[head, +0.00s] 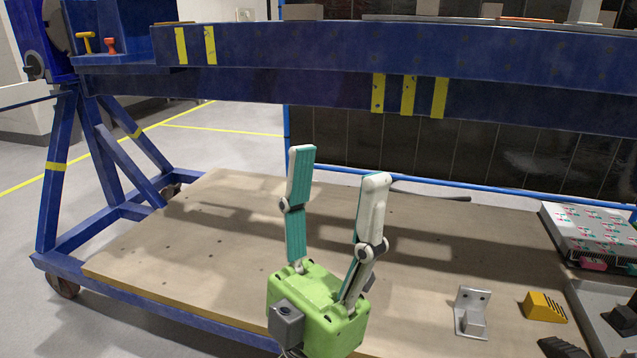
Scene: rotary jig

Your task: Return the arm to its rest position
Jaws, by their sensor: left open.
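My left gripper (338,166) shows in the lower middle of the head view. It has a green body and two teal-and-white fingers that point up. The fingers stand apart with nothing between them, so it is open and empty. It appears in front of the wooden board (222,228) of the rotary jig. The blue beam (300,50) of the jig runs across the top of the view, beyond the fingertips. My right gripper is not in view.
A grey metal bracket (472,312) and a yellow block (544,307) lie on the board at the right. A box with a patterned top (592,234) stands at the right edge. A blue leg frame (57,190) stands at the left. The board's left part is clear.

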